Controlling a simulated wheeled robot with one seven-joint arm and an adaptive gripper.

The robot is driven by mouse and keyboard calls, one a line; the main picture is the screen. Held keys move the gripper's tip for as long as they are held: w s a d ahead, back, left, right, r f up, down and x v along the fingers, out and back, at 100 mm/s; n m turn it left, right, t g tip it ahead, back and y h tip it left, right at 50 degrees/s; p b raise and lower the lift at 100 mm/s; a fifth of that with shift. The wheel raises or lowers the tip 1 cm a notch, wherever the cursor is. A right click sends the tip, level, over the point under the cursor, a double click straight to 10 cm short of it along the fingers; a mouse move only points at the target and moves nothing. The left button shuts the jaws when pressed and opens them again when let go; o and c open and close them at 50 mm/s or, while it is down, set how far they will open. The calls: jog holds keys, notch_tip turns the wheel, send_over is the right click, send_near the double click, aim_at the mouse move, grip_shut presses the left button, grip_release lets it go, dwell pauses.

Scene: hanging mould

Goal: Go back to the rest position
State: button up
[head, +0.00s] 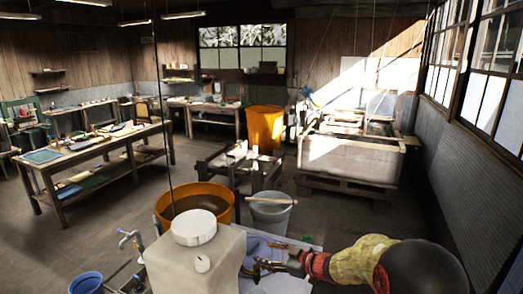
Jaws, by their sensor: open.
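My gripper (256,268) is at the lower middle, at the end of my arm that reaches in from the lower right in red, yellow and black. Its dark and brass-coloured fingers are apart, with nothing seen between them. It is low over a work surface with pale blue cloth (262,248), just right of a pale block (213,262) with a round white top and a small round knob. I cannot tell whether the fingers touch the cloth. A thin dark line (161,110) hangs from above and ends near an orange tub (225,203) behind the block.
A grey bucket (271,215) with a stick across it stands behind my gripper. A blue bucket (86,283) and a tap (131,239) are lower left. A workbench (92,153) is at left, a large pale tank (346,160) at back right. Open floor lies left of centre.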

jog(key=w+d+m+t+h, duration=0.1)
jog(key=d+m+t+h, duration=0.15)
jog(key=d+h, duration=0.4)
jog(key=s+d+m+g+h+b, duration=0.2)
jog(key=s+d+m+g+h, duration=0.3)
jog(key=s+d, duration=0.85)
jog(key=s+d+r+m+g+b, duration=0.1)
jog(key=s+r+m+g+b, duration=0.2)
jog(key=s, duration=1.8)
jog(key=s+a+r+m+t, duration=0.1)
jog(key=s+a+r, duration=0.1)
jog(key=s, duration=0.3)
jog(key=s+a+r+m+t+b, duration=0.1)
jog(key=s+a+r, duration=0.1)
jog(key=s, duration=0.3)
jog(key=shift+s+r+y, duration=0.15)
jog(key=shift+r+y, duration=0.15)
jog(key=shift+y, duration=0.05)
